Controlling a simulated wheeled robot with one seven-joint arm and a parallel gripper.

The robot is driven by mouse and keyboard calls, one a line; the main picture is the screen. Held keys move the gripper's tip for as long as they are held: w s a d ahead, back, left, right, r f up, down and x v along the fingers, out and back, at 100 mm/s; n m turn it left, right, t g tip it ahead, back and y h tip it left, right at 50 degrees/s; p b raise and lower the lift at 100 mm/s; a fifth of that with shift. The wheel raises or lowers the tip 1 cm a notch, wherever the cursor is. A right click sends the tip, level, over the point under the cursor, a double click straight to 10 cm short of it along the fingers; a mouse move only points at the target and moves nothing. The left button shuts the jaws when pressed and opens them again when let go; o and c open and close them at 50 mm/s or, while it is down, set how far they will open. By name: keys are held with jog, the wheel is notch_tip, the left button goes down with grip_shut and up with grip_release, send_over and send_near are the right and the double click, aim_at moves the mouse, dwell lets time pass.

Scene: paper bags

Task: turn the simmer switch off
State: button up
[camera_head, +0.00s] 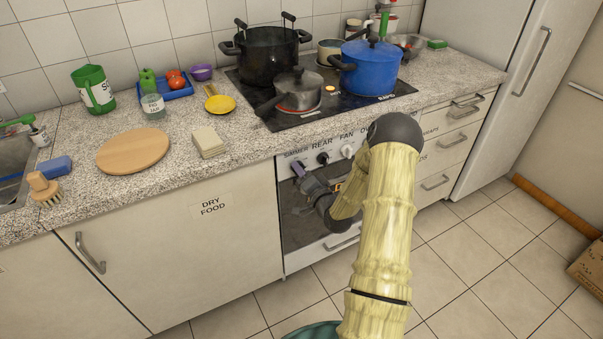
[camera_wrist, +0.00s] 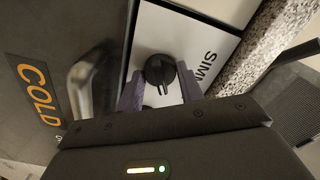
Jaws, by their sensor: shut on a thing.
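The simmer switch (camera_wrist: 159,70) is a round black knob on the white stove panel, beside a label of which "SIMM" shows in the wrist view. My gripper (camera_head: 298,168) is at the left end of the stove's control panel, under the "SIMMER" label. In the wrist view its two purple fingers stand on either side of the knob, and it is shut on it. In the head view my gripper hides this knob. I cannot tell which setting it points to.
Other knobs sit to the right, including a black one (camera_head: 323,158) under "REAR" and a white one (camera_head: 347,151) under "FAN". The oven handle (camera_wrist: 90,85) is close to my fingers. The speckled counter edge (camera_wrist: 262,45) is near too. Pots stand on the cooktop (camera_head: 345,104).

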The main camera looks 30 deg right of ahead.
jog(key=shift+f+n, duration=0.1)
jog(key=shift+n, duration=0.3)
jog(key=n+b, duration=0.4)
jog(key=n, duration=0.1)
jog(key=shift+f, duration=0.1)
jog(key=n+b, duration=0.3)
jog(key=n, duration=0.1)
jog(key=shift+n, duration=0.3)
jog(key=shift+n+b, duration=0.75)
jog(key=shift+n, duration=0.05)
jog(key=o, duration=1)
jog(key=shift+s, duration=0.1)
